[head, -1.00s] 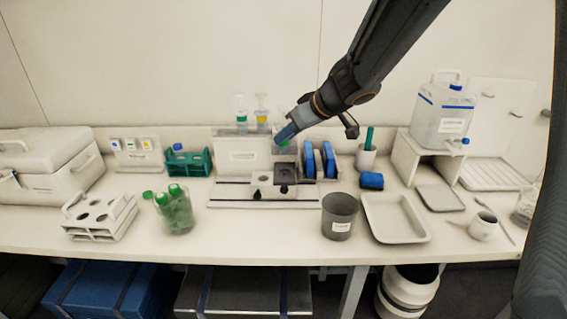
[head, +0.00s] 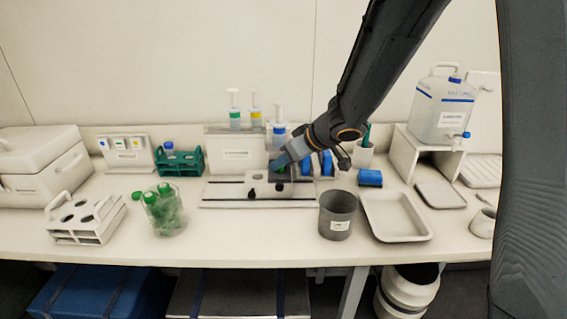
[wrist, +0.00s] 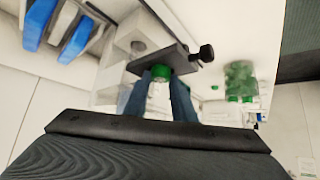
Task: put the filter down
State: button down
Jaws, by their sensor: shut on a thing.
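My gripper (head: 281,163) is shut on the filter, a small piece with a green end and a pale part, seen between the fingers in the wrist view (wrist: 159,74). In the head view its green side (head: 277,168) shows just below the fingertips. The filter is over or at the white block with a dark top plate (head: 274,178). In the wrist view its green end is close against the dark plate with a black knob (wrist: 178,60). I cannot tell whether it touches the plate.
Blue upright pieces (head: 326,163) stand close right of the gripper. Several pump bottles (head: 235,118) are behind. A grey beaker (head: 337,214) and a white tray (head: 396,218) are in front to the right. A jar of green-capped tubes (head: 165,211) stands left. The bench front between jar and beaker is clear.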

jog(key=c, duration=1.5)
grip_release()
jog(key=shift+r, duration=0.1)
jog(key=p+v, duration=0.3)
jog(key=v, duration=0.8)
jog(key=d+m+t+h, duration=0.2)
jog(key=d+m+h, duration=0.1)
jog(key=d, duration=0.3)
jog(key=s+d+f+m+g+h, duration=0.3)
jog(key=s+d+f+m+h, duration=0.1)
jog(key=s+d+f, duration=0.3)
jog(key=s+g, duration=0.1)
jog(key=s, duration=0.2)
jog(key=s+a+f+m+g, duration=0.1)
jog(key=s, duration=0.2)
jog(key=s+a+f+g, duration=0.1)
jog(key=s, duration=0.3)
jog(key=shift+s+a+f+m+y, duration=0.1)
jog(key=shift+f+m+y, duration=0.1)
jog(key=shift+m+y, duration=0.15)
